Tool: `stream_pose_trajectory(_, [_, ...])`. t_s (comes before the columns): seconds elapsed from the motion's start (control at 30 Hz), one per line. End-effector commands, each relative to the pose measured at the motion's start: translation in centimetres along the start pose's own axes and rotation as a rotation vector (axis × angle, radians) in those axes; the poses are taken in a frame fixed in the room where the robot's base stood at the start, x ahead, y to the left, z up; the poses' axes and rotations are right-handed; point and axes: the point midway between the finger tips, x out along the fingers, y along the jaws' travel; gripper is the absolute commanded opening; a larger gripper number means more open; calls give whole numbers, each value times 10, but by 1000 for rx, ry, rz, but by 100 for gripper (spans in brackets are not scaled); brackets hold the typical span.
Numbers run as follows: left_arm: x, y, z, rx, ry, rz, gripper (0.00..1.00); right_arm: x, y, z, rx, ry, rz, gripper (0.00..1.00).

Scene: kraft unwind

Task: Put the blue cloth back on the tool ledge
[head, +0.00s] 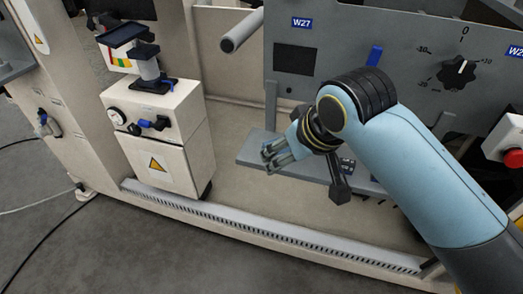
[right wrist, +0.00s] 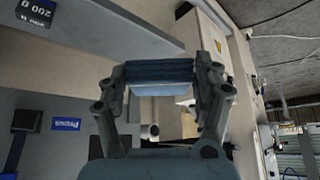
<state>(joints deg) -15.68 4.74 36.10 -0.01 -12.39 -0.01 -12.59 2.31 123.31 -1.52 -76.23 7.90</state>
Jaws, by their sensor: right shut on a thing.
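My right gripper (head: 272,158) is over the left end of the grey tool ledge (head: 249,154) in the head view. In the right wrist view its two fingers (right wrist: 162,76) are shut on the blue cloth (right wrist: 158,72), a folded, layered pad held between the fingertips. In the head view the cloth cannot be made out clearly. The ledge also shows in the right wrist view as a grey slab (right wrist: 120,30) beyond the fingers. I cannot tell whether the cloth touches it. My left gripper is not in view.
A dark tool (head: 340,188) and a small black block (head: 347,165) are at the ledge, partly behind my right arm. A 200 g block (right wrist: 37,12) shows in the wrist view. A grey panel with a knob (head: 458,72) stands behind. A white cabinet (head: 160,150) stands left.

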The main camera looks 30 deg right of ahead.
Motion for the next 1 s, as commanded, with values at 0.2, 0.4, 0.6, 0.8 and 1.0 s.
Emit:
stream_pose_trajectory(0.2, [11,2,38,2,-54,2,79,31,8,-12,-40,18,-23,36])
stream_pose_trajectory(0.4, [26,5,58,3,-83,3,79,83,23,-36,-37,16,-22,36])
stream_pose_trajectory(0.6, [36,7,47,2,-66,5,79,112,31,-52,-36,15,-23,36])
stream_pose_trajectory(0.8, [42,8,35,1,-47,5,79,125,32,-50,-35,13,-24,36])
stream_pose_trajectory(1.0, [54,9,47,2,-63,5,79,150,32,-33,-35,12,-24,36])
